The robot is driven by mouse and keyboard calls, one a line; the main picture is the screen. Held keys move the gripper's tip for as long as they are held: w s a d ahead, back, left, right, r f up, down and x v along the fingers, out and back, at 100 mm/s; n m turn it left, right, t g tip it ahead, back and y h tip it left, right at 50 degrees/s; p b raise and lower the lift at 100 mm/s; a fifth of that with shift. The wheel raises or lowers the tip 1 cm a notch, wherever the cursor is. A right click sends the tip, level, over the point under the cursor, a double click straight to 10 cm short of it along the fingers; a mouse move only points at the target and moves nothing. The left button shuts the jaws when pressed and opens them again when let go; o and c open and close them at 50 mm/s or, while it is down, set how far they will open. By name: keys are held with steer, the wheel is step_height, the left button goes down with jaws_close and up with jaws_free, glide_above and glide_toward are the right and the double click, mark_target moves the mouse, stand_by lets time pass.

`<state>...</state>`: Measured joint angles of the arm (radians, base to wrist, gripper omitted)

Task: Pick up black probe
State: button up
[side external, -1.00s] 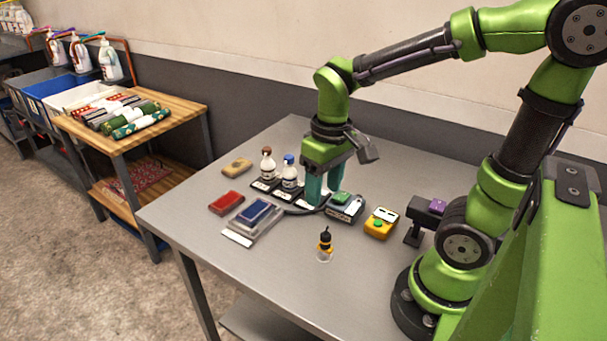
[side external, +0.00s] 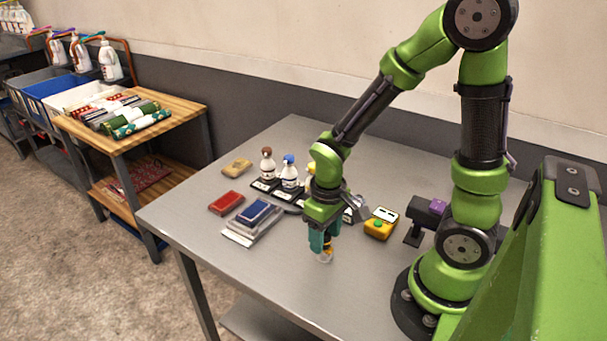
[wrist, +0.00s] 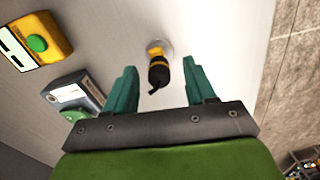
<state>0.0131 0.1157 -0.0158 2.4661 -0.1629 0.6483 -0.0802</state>
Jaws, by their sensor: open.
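The black probe (wrist: 158,72) has a yellow collar and stands in a small clear cup (wrist: 160,46) on the table. In the wrist view it lies between the two teal fingers of my gripper (wrist: 162,84), with a gap on each side. In the side view my gripper (side external: 322,240) points down over the cup (side external: 325,256), and its fingers hide most of the probe. My gripper is open and holds nothing.
A yellow device with a green button (side external: 381,223) stands to the right. A red box (side external: 226,203), a blue pad on a grey tray (side external: 256,213), a tan block (side external: 236,166) and bottles (side external: 289,172) are at left. The table's front is clear.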

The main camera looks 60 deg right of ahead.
mark_target(325, 245)
steer(key=shift+f, duration=1.85)
jaws_close()
